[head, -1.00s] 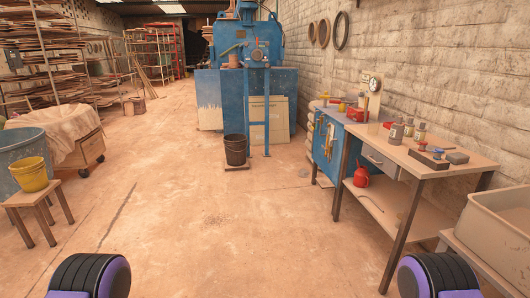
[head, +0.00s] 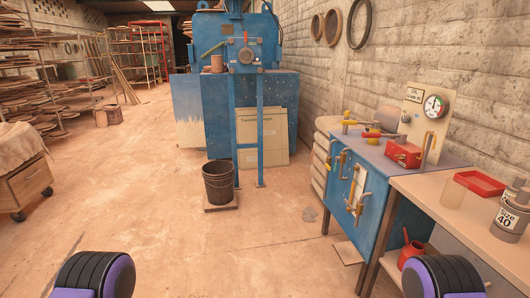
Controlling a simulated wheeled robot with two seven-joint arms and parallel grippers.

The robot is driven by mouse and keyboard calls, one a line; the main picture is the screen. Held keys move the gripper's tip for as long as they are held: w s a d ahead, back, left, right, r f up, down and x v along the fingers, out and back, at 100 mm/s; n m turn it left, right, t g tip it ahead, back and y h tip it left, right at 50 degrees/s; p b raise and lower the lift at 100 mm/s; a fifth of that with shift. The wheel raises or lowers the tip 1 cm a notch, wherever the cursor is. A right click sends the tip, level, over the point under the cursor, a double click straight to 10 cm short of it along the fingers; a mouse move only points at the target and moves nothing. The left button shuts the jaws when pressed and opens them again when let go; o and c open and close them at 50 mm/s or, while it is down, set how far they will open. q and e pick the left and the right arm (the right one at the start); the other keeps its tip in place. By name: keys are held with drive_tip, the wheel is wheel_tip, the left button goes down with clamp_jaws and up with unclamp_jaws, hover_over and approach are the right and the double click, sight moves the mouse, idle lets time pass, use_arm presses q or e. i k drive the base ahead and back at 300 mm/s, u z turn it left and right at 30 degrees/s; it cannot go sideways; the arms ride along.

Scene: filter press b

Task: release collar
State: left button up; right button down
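The blue press (head: 278,92) stands ahead, at the end of the open floor. On its front is a round dark hub (head: 246,56) with a small red upright piece above it. I cannot tell which part is the collar at this distance. Neither gripper is in view; only black and purple parts of my arms show at the bottom left and bottom right.
A black bucket (head: 217,183) stands on the floor before the press. At right are a blue bench (head: 378,212) with tools and a gauge (head: 434,107), and a wooden table (head: 440,196). A wheeled cart (head: 30,185) is at left. The middle floor is clear.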

sight(246, 49)
drive_tip(key=u, duration=0.05)
drive_tip(key=i, duration=2.6)
drive_tip(key=u, duration=0.2)
drive_tip(key=i, duration=2.95)
drive_tip(key=u, duration=0.15)
